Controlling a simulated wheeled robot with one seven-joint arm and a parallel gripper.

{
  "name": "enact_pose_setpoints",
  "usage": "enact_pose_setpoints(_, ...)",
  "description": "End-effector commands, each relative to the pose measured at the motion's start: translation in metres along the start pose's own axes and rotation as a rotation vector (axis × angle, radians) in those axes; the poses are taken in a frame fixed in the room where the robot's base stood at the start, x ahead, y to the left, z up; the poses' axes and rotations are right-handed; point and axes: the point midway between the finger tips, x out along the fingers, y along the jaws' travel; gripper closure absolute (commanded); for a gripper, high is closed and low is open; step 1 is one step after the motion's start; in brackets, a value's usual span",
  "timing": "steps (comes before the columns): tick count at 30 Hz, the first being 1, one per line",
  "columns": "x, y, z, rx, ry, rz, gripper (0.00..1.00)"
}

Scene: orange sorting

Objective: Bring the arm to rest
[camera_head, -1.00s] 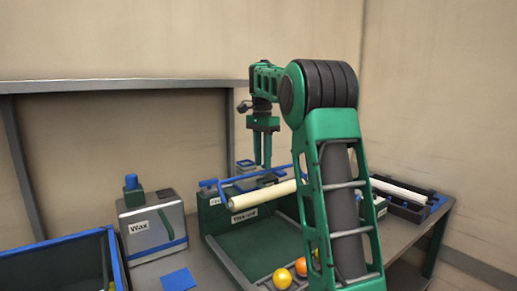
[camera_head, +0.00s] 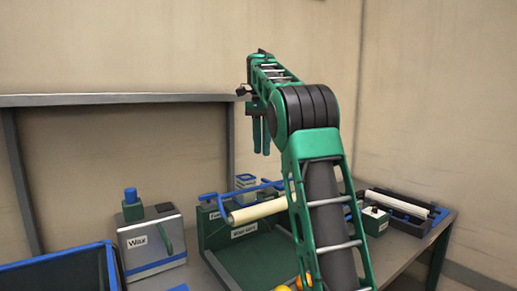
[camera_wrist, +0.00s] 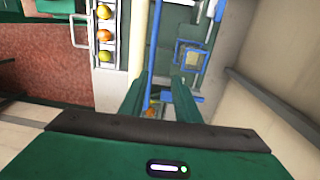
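My gripper (camera_head: 261,136) hangs from my green arm above the back of the workbench in the head view. Its two green fingers point down and stand a little apart, with nothing seen between them. In the wrist view my gripper (camera_wrist: 163,92) also shows its fingers spread, with the bench below. It is well above the bench and touches nothing. My forearm hides part of the bench in the head view.
A wax box (camera_head: 150,245) and a blue-rimmed crate (camera_head: 60,262) stand at the left. A green station with a white roller (camera_head: 257,211) is below my gripper. Several fruits lie in a rack (camera_wrist: 106,52). A roller tray (camera_head: 402,207) is at the right. A wall is close behind.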

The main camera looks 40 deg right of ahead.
Motion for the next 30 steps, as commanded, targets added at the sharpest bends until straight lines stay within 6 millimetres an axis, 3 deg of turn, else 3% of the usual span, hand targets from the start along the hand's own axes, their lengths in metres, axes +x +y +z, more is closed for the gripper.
enact_pose_setpoints(10, 0.0, 0.002, 0.001, -0.005, 0.0, -0.001, 0.71)
enact_pose_setpoints(14, 0.005, 0.015, 0.002, -0.045, 0.001, -0.001, 0.71)
enact_pose_setpoints(23, 0.049, 0.092, 0.013, -0.288, 0.007, -0.005, 0.71)
enact_pose_setpoints(30, 0.106, 0.168, 0.032, -0.505, 0.009, -0.012, 0.71)
